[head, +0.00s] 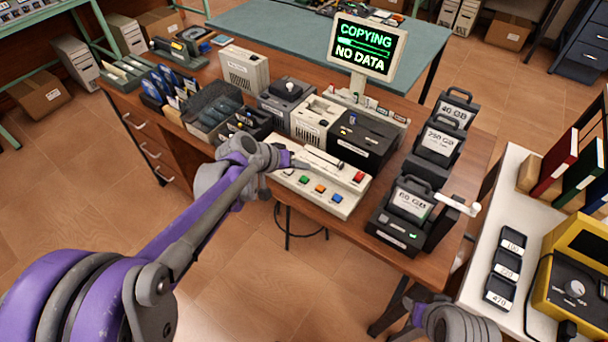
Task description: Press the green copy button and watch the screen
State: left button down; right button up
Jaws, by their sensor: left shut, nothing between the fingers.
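The green button (304,179) sits on a cream control panel (345,207) at the front of the wooden bench, in a row with orange and blue buttons. My left gripper (299,165) is shut and empty. Its tip is over the panel, just behind the green button in the picture; I cannot tell whether it touches anything. The screen (366,48) stands upright behind the panel. It reads "COPYING" and "NO DATA" in green, with a bar between the lines. Part of my right arm shows at the lower right; its fingers are not visible.
A red button (359,177) is at the panel's right. A black box (362,140) stands behind the panel. A white table (520,190) with a yellow device (575,270) is further right.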

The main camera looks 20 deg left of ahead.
pick_arm(q)
notch_tip(320, 180, up, 2)
jog(key=shift+r+p, duration=0.25)
jog(key=shift+p, duration=0.4)
dwell(0.3)
jog(key=s+a+m+g+y+p, duration=0.1)
jog(key=s+y, duration=0.4)
jog(key=s, duration=2.1)
jog(key=shift+a+f+g+y+p, duration=0.3)
jog(key=shift+a+f+g+p, duration=0.15)
jog(key=shift+a+p, duration=0.25)
